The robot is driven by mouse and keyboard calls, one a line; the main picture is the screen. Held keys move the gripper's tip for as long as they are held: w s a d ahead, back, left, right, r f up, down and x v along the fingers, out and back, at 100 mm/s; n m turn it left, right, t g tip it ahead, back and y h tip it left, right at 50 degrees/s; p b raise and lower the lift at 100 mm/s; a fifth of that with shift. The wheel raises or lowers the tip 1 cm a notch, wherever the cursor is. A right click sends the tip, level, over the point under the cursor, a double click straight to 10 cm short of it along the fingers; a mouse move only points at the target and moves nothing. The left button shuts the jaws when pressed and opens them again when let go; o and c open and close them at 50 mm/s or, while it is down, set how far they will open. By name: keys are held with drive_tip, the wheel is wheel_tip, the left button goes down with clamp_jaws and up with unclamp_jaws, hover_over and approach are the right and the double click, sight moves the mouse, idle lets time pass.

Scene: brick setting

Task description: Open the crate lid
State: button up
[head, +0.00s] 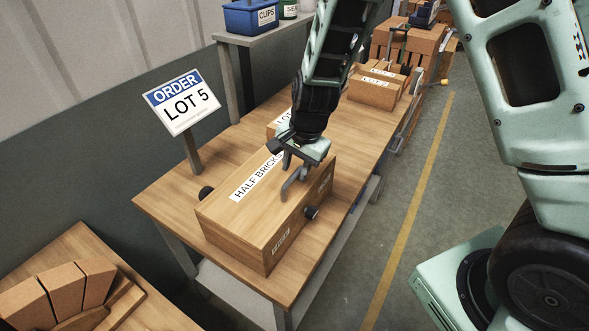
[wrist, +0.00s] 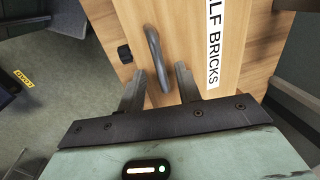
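The wooden crate (head: 235,240) stands on the wooden bench, its lid (head: 265,212) lying flat and closed. The lid has a white HALF BRICKS label (head: 255,179) and a grey bar handle (head: 292,188) near its right edge. The handle also shows in the wrist view (wrist: 155,55). My gripper (head: 297,167) is over the handle, fingers pointing down. In the wrist view my gripper (wrist: 160,75) is open, one finger on each side of the handle with gaps visible. Whether either finger touches the handle is unclear.
Black knobs (head: 311,212) stick out at the crate's sides. An ORDER LOT 5 sign (head: 182,102) stands behind it at left. Smaller labelled boxes (head: 375,92) sit farther along the bench (head: 165,190). Bricks (head: 62,288) lie on a lower-left table. The floor at right is clear.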

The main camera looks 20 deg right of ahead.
drive_tip(key=shift+w+a+f, duration=0.1)
drive_tip(key=shift+f, duration=0.75)
clamp_jaws()
drive_tip(key=shift+r, duration=0.15)
